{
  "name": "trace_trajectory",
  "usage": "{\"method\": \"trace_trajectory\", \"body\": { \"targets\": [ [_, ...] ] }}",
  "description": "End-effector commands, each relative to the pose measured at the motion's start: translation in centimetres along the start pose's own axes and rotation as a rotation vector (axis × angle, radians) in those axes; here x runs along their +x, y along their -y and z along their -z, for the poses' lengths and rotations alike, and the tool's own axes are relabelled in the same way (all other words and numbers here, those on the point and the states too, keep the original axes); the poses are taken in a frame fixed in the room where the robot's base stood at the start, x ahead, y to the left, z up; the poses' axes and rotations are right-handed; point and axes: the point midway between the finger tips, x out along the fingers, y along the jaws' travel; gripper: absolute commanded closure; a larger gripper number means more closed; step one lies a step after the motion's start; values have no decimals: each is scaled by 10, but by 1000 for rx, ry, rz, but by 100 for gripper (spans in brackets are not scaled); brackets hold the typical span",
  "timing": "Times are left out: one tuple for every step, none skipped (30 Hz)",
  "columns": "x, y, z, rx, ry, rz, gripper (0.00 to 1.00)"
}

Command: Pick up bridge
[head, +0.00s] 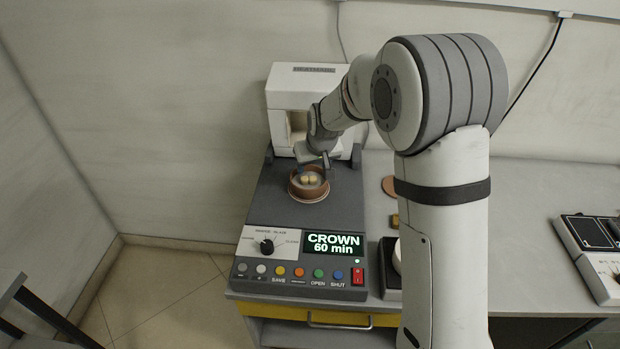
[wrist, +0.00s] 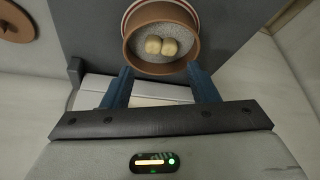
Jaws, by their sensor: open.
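The bridge (head: 309,179) looks like two small cream-coloured rounded units side by side. It lies on pale granular filling in a round brown bowl (head: 296,194) on the furnace's grey deck. In the wrist view the bridge (wrist: 161,46) sits near the middle of the bowl (wrist: 129,58). My gripper (head: 326,161) is above the deck at the back right of the bowl. In the wrist view my gripper (wrist: 160,73) is open, its two blue fingers spread and pointing toward the bowl's near rim. Nothing is between them at the tips, and the bridge lies beyond them.
The furnace (head: 262,208) has a white rear housing (head: 292,84) and a front panel with a screen reading "CROWN 60 min". A brown disc (head: 389,186) lies on the bench to its right. Another device (head: 592,234) stands far right. My arm hides part of the bench.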

Motion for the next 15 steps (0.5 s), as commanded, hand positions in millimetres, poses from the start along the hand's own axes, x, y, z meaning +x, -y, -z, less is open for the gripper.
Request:
{"method": "trace_trajectory", "body": {
  "targets": [
    [6, 0, 0, 0, 2, 0, 46],
    [9, 0, 0, 0, 2, 0, 46],
    [13, 0, -1, 1, 3, 0, 46],
    [16, 0, -1, 1, 3, 0, 46],
    [19, 0, -1, 1, 2, 0, 46],
    [22, 0, -1, 1, 2, 0, 46],
    [26, 1, -2, 1, 3, 0, 46],
    [30, 1, -2, 1, 4, 0, 46],
    [35, 1, -2, 1, 4, 0, 46],
    [40, 2, -3, 2, 5, 0, 46],
    [44, 2, -4, 2, 5, 0, 46],
    [50, 2, -4, 2, 3, 0, 46],
    [54, 2, -4, 2, 4, 0, 46],
    [57, 2, -4, 3, 3, 0, 46],
    [61, 2, -4, 3, 3, -1, 46]
  ]
}}
